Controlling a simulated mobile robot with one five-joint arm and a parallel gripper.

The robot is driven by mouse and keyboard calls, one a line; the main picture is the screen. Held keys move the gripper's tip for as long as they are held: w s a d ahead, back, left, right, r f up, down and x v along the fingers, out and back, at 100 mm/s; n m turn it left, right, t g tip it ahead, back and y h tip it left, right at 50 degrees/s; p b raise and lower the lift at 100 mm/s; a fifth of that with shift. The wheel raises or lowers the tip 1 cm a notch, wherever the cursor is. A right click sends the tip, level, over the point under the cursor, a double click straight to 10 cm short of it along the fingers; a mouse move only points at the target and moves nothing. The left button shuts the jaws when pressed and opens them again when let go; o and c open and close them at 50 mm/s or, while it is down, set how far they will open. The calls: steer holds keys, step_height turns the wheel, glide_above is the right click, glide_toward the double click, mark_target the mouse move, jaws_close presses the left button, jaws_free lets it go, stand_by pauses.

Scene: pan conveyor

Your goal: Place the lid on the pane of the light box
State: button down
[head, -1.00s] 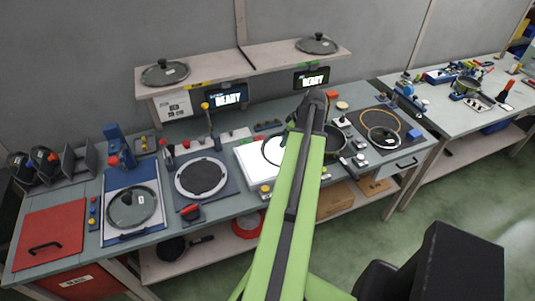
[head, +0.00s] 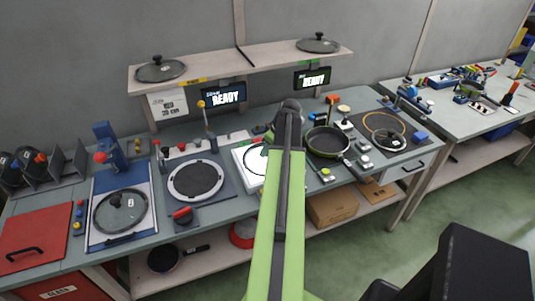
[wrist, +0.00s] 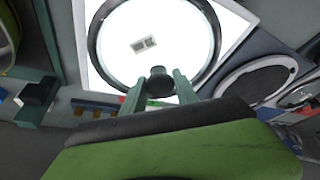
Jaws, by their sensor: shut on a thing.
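My gripper (wrist: 160,88) is shut on the dark knob (wrist: 161,75) of a lid, its two green fingers on either side. The lid's dark rim (wrist: 94,45) and clear glass with a small label (wrist: 144,45) show in the wrist view. The lid is over the bright white pane (wrist: 238,28) of the light box; I cannot tell whether it touches. In the head view my arm hides most of the light box (head: 241,153) and the gripper; part of the lid's rim (head: 246,160) shows left of the arm.
A dark pan (head: 328,142) stands right of the light box. A round dark plate (head: 196,180) and another glass lid (head: 120,211) on a blue-framed station lie left. Two more lids (head: 160,69) (head: 318,43) rest on the shelf above. Small knobs line the bench front.

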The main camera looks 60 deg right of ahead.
steer(key=shift+f, duration=0.15)
steer(key=c, duration=0.9)
jaws_free()
steer(key=shift+c, duration=0.2)
steer(key=shift+r, duration=0.2)
steer(key=shift+r, duration=0.25)
steer(key=p+v, duration=1.1)
steer(key=shift+s+r, duration=0.2)
steer(key=shift+r, duration=0.1)
steer(key=shift+w, duration=0.1)
